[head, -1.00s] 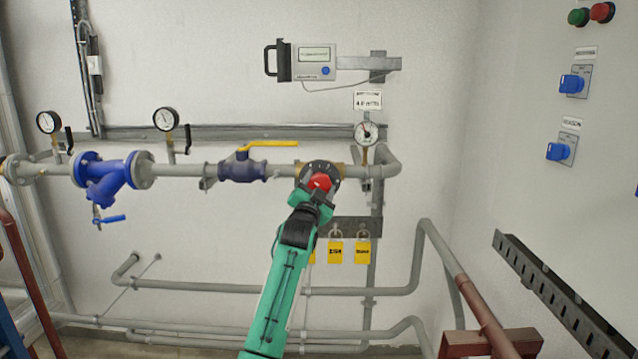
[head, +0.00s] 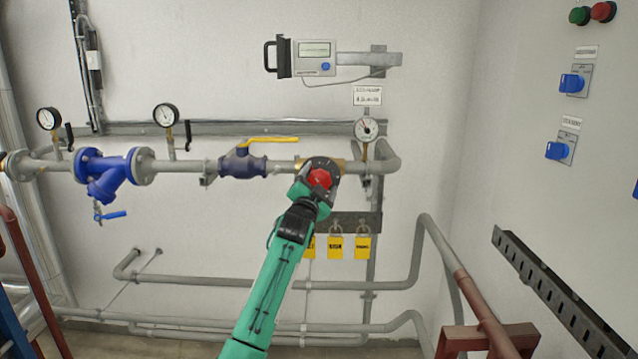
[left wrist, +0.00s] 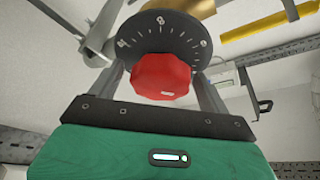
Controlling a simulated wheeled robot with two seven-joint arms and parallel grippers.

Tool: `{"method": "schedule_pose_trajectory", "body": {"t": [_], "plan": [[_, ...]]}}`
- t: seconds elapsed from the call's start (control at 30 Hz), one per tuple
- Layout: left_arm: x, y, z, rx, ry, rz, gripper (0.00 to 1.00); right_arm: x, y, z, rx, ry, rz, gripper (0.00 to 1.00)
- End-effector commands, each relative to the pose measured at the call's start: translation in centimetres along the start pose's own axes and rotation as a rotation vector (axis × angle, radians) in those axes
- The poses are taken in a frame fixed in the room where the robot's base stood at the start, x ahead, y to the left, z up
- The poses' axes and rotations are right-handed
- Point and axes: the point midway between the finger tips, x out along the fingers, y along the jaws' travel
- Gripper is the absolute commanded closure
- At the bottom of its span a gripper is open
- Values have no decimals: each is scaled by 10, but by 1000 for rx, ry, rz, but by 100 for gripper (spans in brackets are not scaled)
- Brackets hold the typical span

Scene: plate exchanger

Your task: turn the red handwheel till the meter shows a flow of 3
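The red handwheel (head: 320,178) sits on a valve with a dark round dial (left wrist: 160,35) behind it, in the pipe run. The handwheel also shows in the left wrist view (left wrist: 160,78), with a small white mark near its lower edge. My left gripper (head: 318,182) is at the handwheel, reaching up from below. Its fingers (left wrist: 161,75) lie along both sides of the handwheel and seem shut on it; the contact is partly hidden. The meter (head: 314,57) is a grey wall box with a small display, too small to read. My right gripper is out of view.
A round gauge (head: 367,130) stands just right of the handwheel, under a label. A yellow lever (head: 268,141) and blue strainer (head: 113,170) are on the pipe to the left. Yellow padlocks (head: 335,246) hang below. A panel with blue switches (head: 572,84) stands right.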

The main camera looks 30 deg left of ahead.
Motion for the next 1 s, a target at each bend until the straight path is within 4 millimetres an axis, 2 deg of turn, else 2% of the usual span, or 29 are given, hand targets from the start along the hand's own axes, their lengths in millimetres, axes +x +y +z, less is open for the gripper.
{"method": "schedule_pose_trajectory", "body": {"t": [0.23,0.37,0.47,1.0], "plan": [[-1,0,0,0,0,-1,21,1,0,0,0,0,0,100],[-9,1,1,0,2,-1,21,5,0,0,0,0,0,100],[-22,2,2,1,1,-1,21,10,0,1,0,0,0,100],[-120,2,2,0,1,-1,21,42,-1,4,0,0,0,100]]}}
